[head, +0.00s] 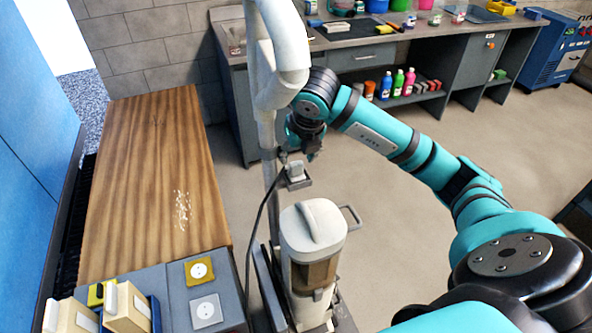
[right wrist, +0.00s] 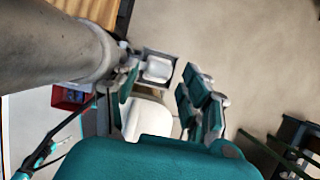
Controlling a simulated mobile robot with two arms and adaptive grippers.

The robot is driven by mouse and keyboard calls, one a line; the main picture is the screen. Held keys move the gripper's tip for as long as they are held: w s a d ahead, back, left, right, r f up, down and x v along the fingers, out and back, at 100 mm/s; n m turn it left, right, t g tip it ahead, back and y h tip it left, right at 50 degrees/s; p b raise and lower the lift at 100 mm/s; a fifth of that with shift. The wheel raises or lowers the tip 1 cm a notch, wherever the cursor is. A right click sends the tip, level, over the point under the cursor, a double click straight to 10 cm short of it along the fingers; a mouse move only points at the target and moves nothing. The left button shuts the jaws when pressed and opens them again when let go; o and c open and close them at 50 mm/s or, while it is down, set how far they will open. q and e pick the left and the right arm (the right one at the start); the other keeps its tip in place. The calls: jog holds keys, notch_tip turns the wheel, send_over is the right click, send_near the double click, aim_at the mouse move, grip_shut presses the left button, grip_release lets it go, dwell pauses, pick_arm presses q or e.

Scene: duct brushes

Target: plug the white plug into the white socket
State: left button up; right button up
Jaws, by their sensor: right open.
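The white plug (head: 296,169) sits upright in a small grey holder (head: 298,184) on the side of a white pole, with a black cable hanging down from it. In the right wrist view the plug (right wrist: 157,69) shows inside the holder's square frame, beyond the fingertips. My right gripper (head: 305,150) is just above the plug, its fingers pointing down. In the wrist view its fingers (right wrist: 164,88) are spread apart with nothing between them. The white socket (head: 206,311) is on the grey panel at the lower left, nearest the front. My left gripper is not in view.
A socket with a yellow frame (head: 199,271) lies just behind the white one. A white canister machine (head: 313,235) stands below the plug, beside the panel. A wooden bench (head: 150,170) and a thick white pipe (head: 275,70) are near. Bare floor lies to the right.

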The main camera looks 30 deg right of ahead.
aim_at(295, 161)
jog(key=shift+f, duration=0.15)
jog(key=p+x, duration=0.2)
jog(key=x, duration=0.2)
jog(key=shift+w+d+f, duration=0.1)
jog(key=shift+d+f, duration=0.05)
jog(key=shift+f, duration=0.1)
jog(key=shift+w+f, duration=0.1)
jog(key=shift+f, duration=0.1)
jog(key=shift+c, duration=0.2)
jog(key=c, duration=0.8)
jog(key=shift+r, duration=0.15)
